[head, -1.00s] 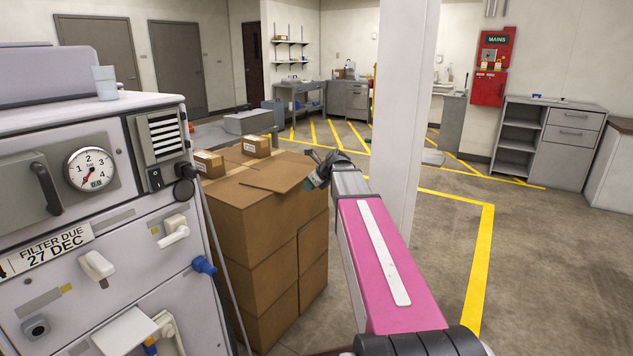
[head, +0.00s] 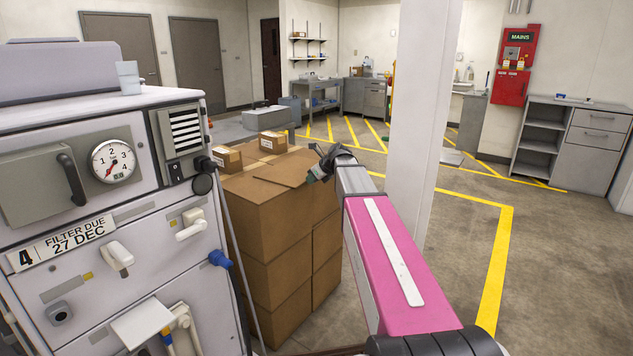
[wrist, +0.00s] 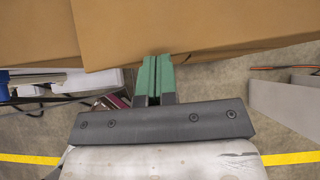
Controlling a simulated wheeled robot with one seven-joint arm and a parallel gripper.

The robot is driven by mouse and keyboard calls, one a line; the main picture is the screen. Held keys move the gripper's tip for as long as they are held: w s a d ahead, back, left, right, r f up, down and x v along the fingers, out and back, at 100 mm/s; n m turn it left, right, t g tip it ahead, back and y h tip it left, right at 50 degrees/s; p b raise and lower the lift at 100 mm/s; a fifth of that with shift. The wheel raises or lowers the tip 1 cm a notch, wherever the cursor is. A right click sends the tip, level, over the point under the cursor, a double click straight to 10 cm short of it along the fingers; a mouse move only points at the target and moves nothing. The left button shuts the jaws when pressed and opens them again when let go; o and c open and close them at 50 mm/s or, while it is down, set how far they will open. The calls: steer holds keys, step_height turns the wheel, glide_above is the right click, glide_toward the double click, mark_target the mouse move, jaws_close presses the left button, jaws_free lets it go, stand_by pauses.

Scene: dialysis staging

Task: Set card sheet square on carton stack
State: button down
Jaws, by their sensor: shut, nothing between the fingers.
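The card sheet (head: 282,169) is a thin brown panel lying flat on top of the carton stack (head: 266,221). It sits turned, with edges out of line with the stack's edges. In the wrist view the sheet (wrist: 190,25) fills the upper middle, with one corner overhanging the carton edge (wrist: 35,35). My gripper (head: 317,173) is at the stack's right side, by the sheet. Its green fingers (wrist: 157,78) are shut and empty, with the tips at the sheet's near edge. I cannot tell if they touch it.
Two small labelled boxes (head: 227,159) (head: 273,142) stand on the stack's far part. A dialysis machine (head: 110,215) stands close on the left, with a hose beside the stack. A white pillar (head: 421,110) stands right of my gripper. Floor to the right (head: 570,260) is clear.

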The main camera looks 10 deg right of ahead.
steer(key=shift+s+d, duration=0.1)
steer(key=shift+s+d, duration=0.25)
steer(key=s+d+f+v, duration=0.1)
steer(key=f+v, duration=0.1)
steer(key=v, duration=1)
steer(key=s+a+f+n+g+h, duration=0.2)
steer(key=s+f+n+g+h, duration=0.1)
steer(key=s+f+n, duration=0.9)
steer(key=s+a+f+n+g+h, duration=0.3)
steer(key=s+f+n, duration=0.9)
steer(key=f, duration=0.7)
steer(key=n, duration=0.2)
steer(key=shift+s+a+f+n, duration=0.3)
steer(key=shift+s+f+n, duration=0.1)
